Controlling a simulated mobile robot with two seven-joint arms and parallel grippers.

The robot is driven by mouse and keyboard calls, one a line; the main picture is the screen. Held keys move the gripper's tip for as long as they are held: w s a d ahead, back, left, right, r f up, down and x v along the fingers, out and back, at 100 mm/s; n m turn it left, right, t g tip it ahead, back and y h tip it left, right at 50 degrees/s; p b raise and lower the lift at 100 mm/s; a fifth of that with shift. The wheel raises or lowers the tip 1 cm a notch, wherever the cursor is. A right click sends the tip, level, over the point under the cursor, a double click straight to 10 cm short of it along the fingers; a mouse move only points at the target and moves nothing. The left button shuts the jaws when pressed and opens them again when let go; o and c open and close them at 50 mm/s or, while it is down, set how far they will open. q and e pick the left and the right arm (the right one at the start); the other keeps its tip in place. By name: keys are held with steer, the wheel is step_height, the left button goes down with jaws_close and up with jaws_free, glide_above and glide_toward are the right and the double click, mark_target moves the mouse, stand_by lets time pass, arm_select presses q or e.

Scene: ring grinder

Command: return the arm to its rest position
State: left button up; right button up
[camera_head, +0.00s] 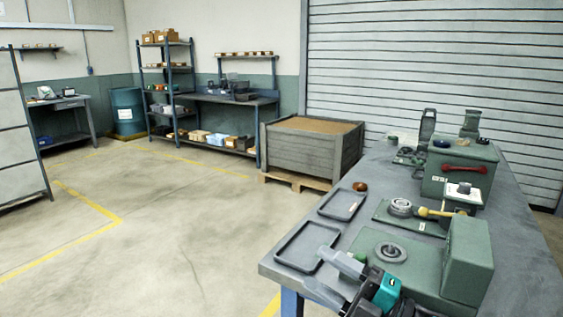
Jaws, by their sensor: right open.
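My right gripper (317,268) comes in at the bottom of the view, over the near edge of the grey workbench (525,262). Its two grey fingers are apart, with nothing seen between them, and they overlap the near black tray (308,244) in the picture. Whether they touch the tray cannot be told. A green machine (468,258) with a round metal disc (390,252) on its base stands just right of the gripper. My arm hides part of that base. My left gripper is not in view.
A second tray (342,204), a small brown round piece (360,187), a fixture with a metal ring (401,207) and a green box with a red handle (459,170) stand farther along the bench. A wooden crate (312,150) stands behind. The floor at left is clear.

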steer(key=s+d+f+m+t+h, duration=0.2)
steer(key=d+f+m+t+h, duration=0.1)
steer(key=f+m+h, duration=0.45)
steer(key=s+d+f+m+t+h, duration=0.2)
steer(key=s+d+f+m+h, duration=0.15)
steer(key=f+m, duration=0.55)
steer(key=s+d+f+m+g+h, duration=0.2)
steer(key=s+f+m, duration=0.2)
steer(key=s+f, duration=0.1)
steer(key=s+d+f+m+g+h, duration=0.1)
steer(key=s+f+m+g+h, duration=0.2)
steer(key=s+f, duration=0.3)
steer(key=shift+s+d+f+m, duration=0.15)
steer(key=shift+d+f+m, duration=0.1)
steer(key=shift+d+m, duration=0.25)
steer(key=shift+a, duration=0.1)
